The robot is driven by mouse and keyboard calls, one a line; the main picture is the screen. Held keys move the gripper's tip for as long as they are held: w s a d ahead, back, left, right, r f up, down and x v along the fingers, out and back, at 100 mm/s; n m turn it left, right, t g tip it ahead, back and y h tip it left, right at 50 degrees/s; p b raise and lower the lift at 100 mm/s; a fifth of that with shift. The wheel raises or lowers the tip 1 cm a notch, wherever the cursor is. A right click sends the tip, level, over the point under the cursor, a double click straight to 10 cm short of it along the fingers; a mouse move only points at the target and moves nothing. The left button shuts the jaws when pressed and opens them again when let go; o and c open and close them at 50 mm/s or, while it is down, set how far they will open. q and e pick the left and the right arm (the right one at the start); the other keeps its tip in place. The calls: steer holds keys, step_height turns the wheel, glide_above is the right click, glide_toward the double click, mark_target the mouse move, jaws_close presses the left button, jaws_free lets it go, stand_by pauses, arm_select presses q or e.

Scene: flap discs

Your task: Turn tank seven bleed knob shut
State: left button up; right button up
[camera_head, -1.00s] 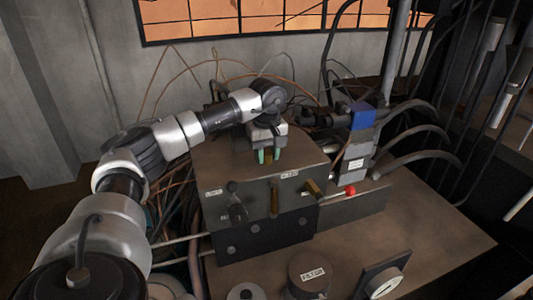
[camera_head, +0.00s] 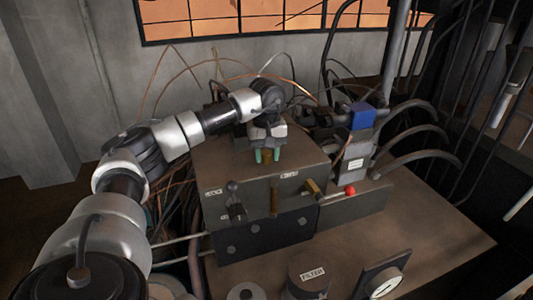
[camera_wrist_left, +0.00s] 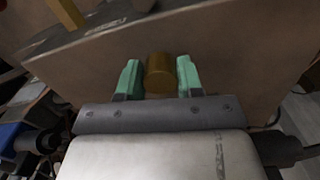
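A short brass knob (camera_head: 267,155) stands on top of the brown metal box (camera_head: 220,162). In the left wrist view the brass knob (camera_wrist_left: 159,74) is a cylinder between two green fingertips. My left gripper (camera_head: 267,156) reaches down over the box top with its fingers on both sides of the knob. The left gripper (camera_wrist_left: 160,78) looks open, with only thin gaps between fingers and knob. Whether this knob belongs to tank seven cannot be read; the labels are too small. My right gripper is not in view.
The box front carries a black lever (camera_head: 233,200), a brass bar (camera_head: 274,201) and a brass-based lever with a red ball (camera_head: 350,191). A blue-topped valve block (camera_head: 362,117) with hoses stands right. A FILTER canister (camera_head: 308,278) and gauge (camera_head: 383,284) stand in front.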

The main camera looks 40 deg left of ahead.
mark_target(267, 152)
arm_select(q)
steer(key=o, duration=0.3)
steer(key=shift+o, duration=0.2)
step_height(267, 152, up, 10)
steer(key=shift+f+b, duration=0.15)
steer(key=shift+b, duration=0.7)
steer(key=shift+r, duration=0.6)
